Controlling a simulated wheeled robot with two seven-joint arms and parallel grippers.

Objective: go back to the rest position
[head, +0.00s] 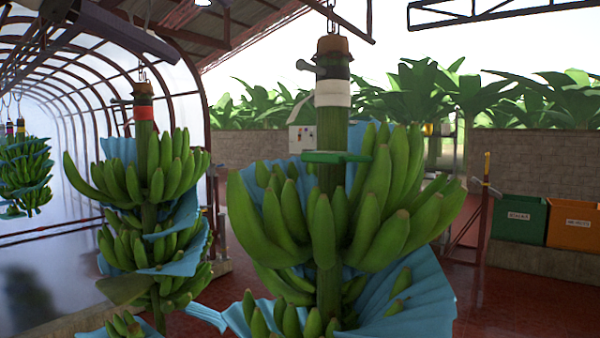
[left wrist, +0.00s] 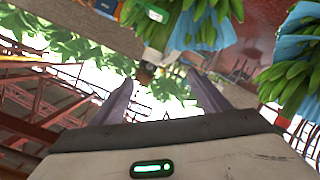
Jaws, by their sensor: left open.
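My left gripper (left wrist: 160,78) shows in the left wrist view with its two fingers spread apart and nothing between them. A large green banana stem (head: 328,225) hangs from a hook and chain in the middle of the head view, with a white band (head: 332,93) near its top and blue sheets between its hands. Banana bunches also show at the upper right of the left wrist view (left wrist: 288,75), apart from the fingers. Neither gripper shows in the head view, and my right gripper is in no frame.
A second banana stem (head: 160,180) with a red band hangs to the left, and another (head: 25,170) farther left. A green bin (head: 519,222) and an orange bin (head: 573,226) stand at the right. Red tiled floor (head: 510,300) is open at the lower right.

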